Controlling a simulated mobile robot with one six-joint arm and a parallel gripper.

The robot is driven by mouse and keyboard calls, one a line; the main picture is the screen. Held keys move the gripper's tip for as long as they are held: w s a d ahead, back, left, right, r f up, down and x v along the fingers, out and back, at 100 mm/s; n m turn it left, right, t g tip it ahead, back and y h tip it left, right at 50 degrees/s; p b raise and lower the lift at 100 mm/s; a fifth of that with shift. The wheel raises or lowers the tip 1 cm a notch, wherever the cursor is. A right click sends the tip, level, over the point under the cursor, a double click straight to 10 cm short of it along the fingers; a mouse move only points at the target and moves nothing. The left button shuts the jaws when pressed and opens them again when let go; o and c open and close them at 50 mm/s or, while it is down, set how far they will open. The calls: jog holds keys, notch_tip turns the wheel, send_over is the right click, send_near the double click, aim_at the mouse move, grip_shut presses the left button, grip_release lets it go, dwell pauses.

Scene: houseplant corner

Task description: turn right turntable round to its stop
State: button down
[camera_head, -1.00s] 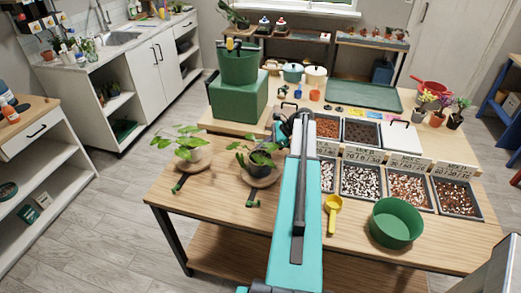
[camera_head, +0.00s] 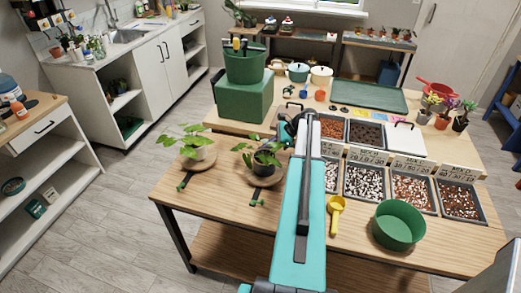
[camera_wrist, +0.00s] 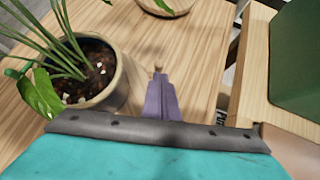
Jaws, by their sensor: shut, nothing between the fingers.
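The right turntable (camera_head: 282,177) is a round wooden disc on the table, bearing a potted plant (camera_head: 267,158). Its short handle with a green end (camera_head: 257,202) points to the front. The left turntable (camera_head: 210,162) also bears a plant, and its green-ended handle (camera_head: 182,186) points front left. In the wrist view, my gripper (camera_wrist: 158,72) is shut and empty, pointing over bare wood beside a plant pot (camera_wrist: 100,80). Part of a wooden disc (camera_wrist: 165,6) shows at the top. In the head view my arm hides the gripper's fingers. Whether they touch anything cannot be told.
A green block (camera_head: 243,97) bearing a green pot (camera_head: 245,66) stands behind the turntables. Trays of potting mix (camera_head: 364,181), a yellow scoop (camera_head: 336,212) and a green bowl (camera_head: 400,225) lie right of my arm. The table front near the handles is clear.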

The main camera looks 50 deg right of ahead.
jog(key=s+d, duration=0.2)
jog(key=shift+s+d+r, duration=0.15)
jog(key=shift+d+r, duration=0.1)
jog(key=shift+d, duration=0.05)
jog(key=b+v, duration=0.2)
jog(key=v, duration=0.7)
jog(key=shift+d, duration=0.2)
jog(key=shift+r, duration=0.15)
